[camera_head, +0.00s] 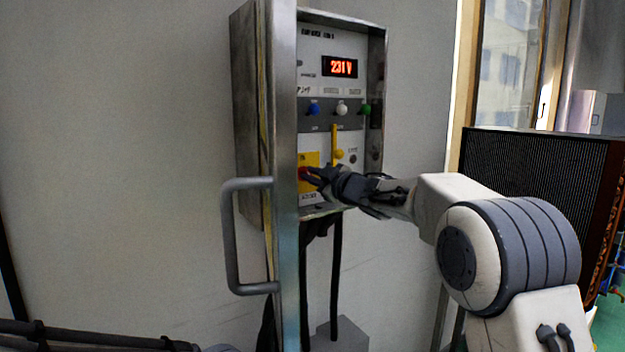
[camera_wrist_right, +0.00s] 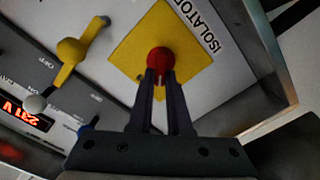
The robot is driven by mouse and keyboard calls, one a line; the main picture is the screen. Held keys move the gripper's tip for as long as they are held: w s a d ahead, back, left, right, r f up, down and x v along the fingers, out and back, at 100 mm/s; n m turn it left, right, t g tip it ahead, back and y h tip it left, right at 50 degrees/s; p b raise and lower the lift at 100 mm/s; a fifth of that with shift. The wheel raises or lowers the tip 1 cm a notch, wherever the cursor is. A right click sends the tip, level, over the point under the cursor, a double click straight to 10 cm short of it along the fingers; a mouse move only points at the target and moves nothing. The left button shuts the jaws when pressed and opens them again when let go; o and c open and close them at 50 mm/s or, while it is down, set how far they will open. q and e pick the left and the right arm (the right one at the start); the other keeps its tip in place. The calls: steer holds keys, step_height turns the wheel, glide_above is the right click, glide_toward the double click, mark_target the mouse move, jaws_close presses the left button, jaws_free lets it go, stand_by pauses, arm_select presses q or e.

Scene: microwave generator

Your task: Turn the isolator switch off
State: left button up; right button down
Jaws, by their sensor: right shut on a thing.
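The isolator switch has a red knob (camera_wrist_right: 160,60) on a yellow square plate (camera_wrist_right: 190,35) marked ISOLATOR, low on the panel's face. In the head view the red knob (camera_head: 304,173) shows just left of my right fingertips. My right gripper (camera_head: 318,178) reaches in from the right. In the wrist view my right gripper (camera_wrist_right: 161,85) has both fingers shut on the red knob, with a thin gap between them lower down. The knob's exact turn angle is hard to tell. My left gripper is not in view.
The wall cabinet's open door (camera_head: 284,130) with a grey handle (camera_head: 232,235) stands left of the panel. A yellow lever (camera_head: 336,143), blue, white and green knobs, and a lit 231 V display (camera_head: 340,67) are above. A dark radiator (camera_head: 540,180) stands at right.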

steer(key=n, duration=0.2)
steer(key=n+b, duration=0.2)
steer(key=n, duration=0.1)
steer(key=shift+a+f+n, duration=0.1)
steer(key=shift+f+n, duration=0.2)
steer(key=shift+f, duration=0.05)
steer(key=shift+f+n+b, duration=0.1)
steer(key=shift+n+b, duration=0.95)
steer(key=shift+n, duration=1.05)
steer(key=c, duration=0.9)
jaws_free()
steer(key=shift+s, duration=0.1)
steer(key=shift+o, duration=0.2)
steer(key=b+v, duration=0.3)
steer(key=v, duration=0.7)
steer(key=shift+s+b, duration=0.2)
steer(key=shift+b, duration=0.1)
